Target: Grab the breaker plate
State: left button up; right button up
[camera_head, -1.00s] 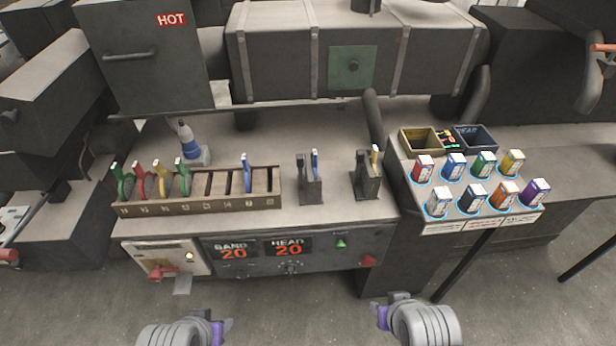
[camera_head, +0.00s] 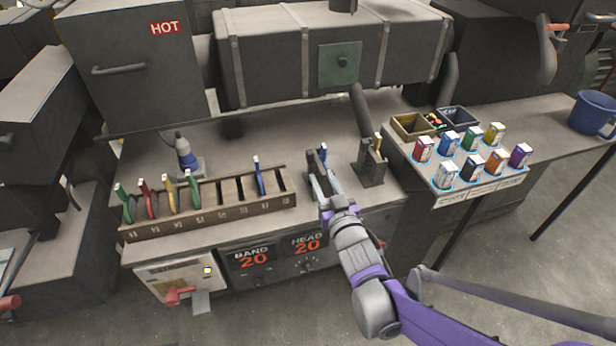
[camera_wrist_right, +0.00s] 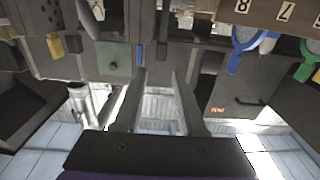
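Plates with coloured handles stand in a slotted rack (camera_head: 215,215): green, red, yellow and green at the left, and a blue plate (camera_head: 260,176) further right. Another blue-handled plate (camera_head: 323,152) shows at the middle stand, largely hidden by my right gripper (camera_head: 320,180). A yellow-handled plate (camera_head: 378,142) is in the stand to its right. I cannot tell which is the breaker plate. In the right wrist view my right gripper (camera_wrist_right: 163,85) is open, its fingers apart, with a blue handle (camera_wrist_right: 141,54) just beyond them. No contact can be made out. My left gripper is not in view.
The machine housing (camera_head: 275,70) rises behind the bench. A cone-shaped bottle (camera_head: 185,152) stands behind the rack. At right are several coloured canisters on a panel (camera_head: 437,182), two small bins (camera_head: 411,127), and a blue mug (camera_head: 593,113). Bench space behind the stands is clear.

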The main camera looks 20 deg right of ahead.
aim_at(311, 159)
jog(key=w, duration=1)
jog(key=shift+w+a+f, duration=0.3)
jog(key=shift+w+f, duration=0.05)
jog(key=shift+f, duration=0.05)
grip_shut()
jog(key=shift+r, duration=0.1)
dwell(0.8)
